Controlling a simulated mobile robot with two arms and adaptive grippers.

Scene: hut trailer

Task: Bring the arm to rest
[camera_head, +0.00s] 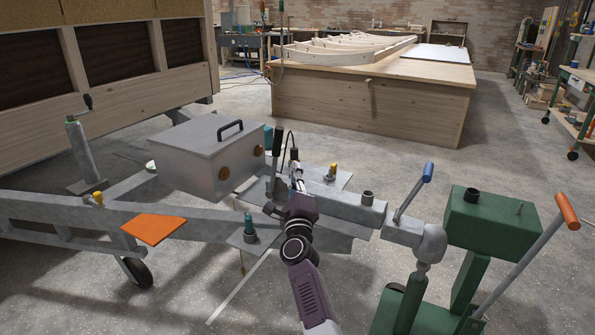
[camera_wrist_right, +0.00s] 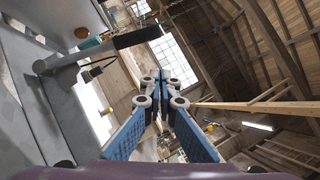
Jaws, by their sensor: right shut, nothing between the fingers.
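My right arm comes in from the bottom of the head view. Its gripper (camera_head: 297,178) is above the trailer's drawbar, beside the dark upright lever (camera_head: 277,146). In the right wrist view the gripper's blue-padded fingers (camera_wrist_right: 160,82) meet at the tips with nothing between them. The fingers point up toward the roof and window there. A lever with a dark grip (camera_wrist_right: 135,37) shows at the upper left of that view, apart from the fingers. My left gripper is in neither view.
A metal box (camera_head: 205,157) stands on the trailer frame, left of the gripper. An orange plate (camera_head: 153,229) lies on the frame. A blue-handled lever (camera_head: 413,192) and a green stand (camera_head: 490,225) are to the right. A wooden bench (camera_head: 370,105) is behind, with open floor before it.

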